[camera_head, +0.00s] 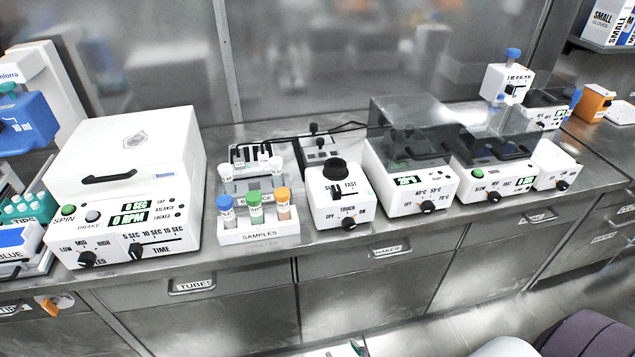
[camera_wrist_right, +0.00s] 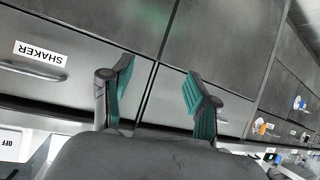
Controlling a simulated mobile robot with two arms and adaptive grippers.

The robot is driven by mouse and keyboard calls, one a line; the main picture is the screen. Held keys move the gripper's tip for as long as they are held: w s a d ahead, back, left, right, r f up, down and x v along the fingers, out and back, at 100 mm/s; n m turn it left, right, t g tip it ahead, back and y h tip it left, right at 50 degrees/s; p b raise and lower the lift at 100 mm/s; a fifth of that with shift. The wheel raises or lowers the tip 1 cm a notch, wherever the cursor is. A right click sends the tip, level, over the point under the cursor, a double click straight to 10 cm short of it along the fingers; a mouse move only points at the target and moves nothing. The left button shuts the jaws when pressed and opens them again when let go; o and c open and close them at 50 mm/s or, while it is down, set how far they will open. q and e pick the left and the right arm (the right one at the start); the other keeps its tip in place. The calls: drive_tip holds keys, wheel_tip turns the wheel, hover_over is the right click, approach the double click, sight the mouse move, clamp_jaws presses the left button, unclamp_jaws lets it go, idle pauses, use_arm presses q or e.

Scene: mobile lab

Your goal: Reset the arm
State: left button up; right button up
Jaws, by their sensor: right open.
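My right gripper (camera_wrist_right: 158,95) shows in the right wrist view, with its two green-padded fingers spread apart and nothing between them. It is in front of the steel drawer fronts (camera_wrist_right: 225,45) below the bench, beside a drawer labelled SHAKER (camera_wrist_right: 40,52). No gripper shows clearly in the head view. My left gripper is not seen in either view.
On the steel bench (camera_head: 345,240) stand a white centrifuge (camera_head: 130,150), a SAMPLES rack (camera_head: 260,232) with capped tubes, a small vortex mixer (camera_head: 338,195) and clear-lidded machines (camera_head: 410,165). The floor (camera_head: 590,270) shows at right.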

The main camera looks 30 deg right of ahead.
drive_tip(key=s+a+f+g+y, duration=0.1)
drive_tip(key=s+a+f+g, duration=0.15)
drive_tip(key=s+f, duration=0.55)
drive_tip(key=s+d+f+n+g, duration=0.1)
drive_tip(key=s+d+f+g, duration=0.1)
drive_tip(key=s+f+g, duration=0.2)
drive_tip(key=s+d+f+g, duration=0.2)
drive_tip(key=s+f+g, duration=0.2)
drive_tip(key=s+f, duration=0.7)
drive_tip(key=s, duration=0.4)
drive_tip(key=shift+n+h, duration=0.3)
drive_tip(key=shift+n, duration=0.1)
